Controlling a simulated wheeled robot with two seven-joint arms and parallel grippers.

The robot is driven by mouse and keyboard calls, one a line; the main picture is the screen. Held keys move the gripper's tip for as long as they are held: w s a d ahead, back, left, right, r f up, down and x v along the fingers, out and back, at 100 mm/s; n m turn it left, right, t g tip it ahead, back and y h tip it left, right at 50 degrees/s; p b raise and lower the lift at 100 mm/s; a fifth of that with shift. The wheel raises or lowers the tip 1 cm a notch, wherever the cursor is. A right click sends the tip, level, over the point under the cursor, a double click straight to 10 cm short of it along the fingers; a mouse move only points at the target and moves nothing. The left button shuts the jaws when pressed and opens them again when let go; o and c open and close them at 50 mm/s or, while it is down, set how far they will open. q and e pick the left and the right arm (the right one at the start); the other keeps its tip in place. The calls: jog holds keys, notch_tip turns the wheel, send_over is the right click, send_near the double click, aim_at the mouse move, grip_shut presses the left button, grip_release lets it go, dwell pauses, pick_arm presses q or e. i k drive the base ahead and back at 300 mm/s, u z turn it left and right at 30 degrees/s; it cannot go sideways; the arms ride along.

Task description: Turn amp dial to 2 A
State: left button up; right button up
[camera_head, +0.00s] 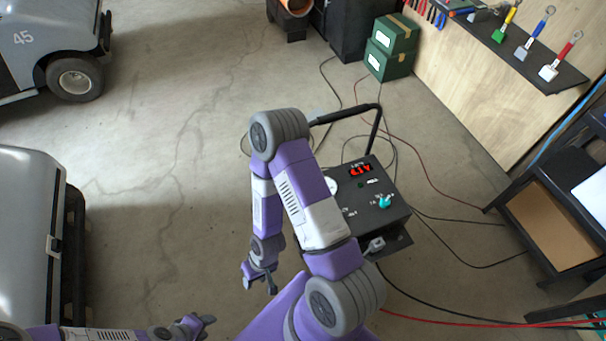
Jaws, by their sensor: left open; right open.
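The amp dial (384,201), a small teal knob, is on the sloping top of a dark charger box (398,213), right of centre. Small white marks surround it, too small to read surely, so its setting is unclear. A red lit display (361,170) is above it, its digits hard to read. My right arm passes in front of the box's left side and hides part of the panel. My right gripper (259,284) is open and empty, low over the floor, left of the box and apart from the dial. My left gripper (207,321) is open at the bottom, further left.
The box has a black handle (375,130). Black and red cables (440,312) lie on the floor around it. Carts stand at the left (40,240). A dark shelf unit (550,220) is at the right, with green boxes (390,50) behind. The floor at centre left is clear.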

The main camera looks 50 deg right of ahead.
aim_at(384, 203)
jog(key=i, duration=2.95)
jog(key=z, duration=4.3)
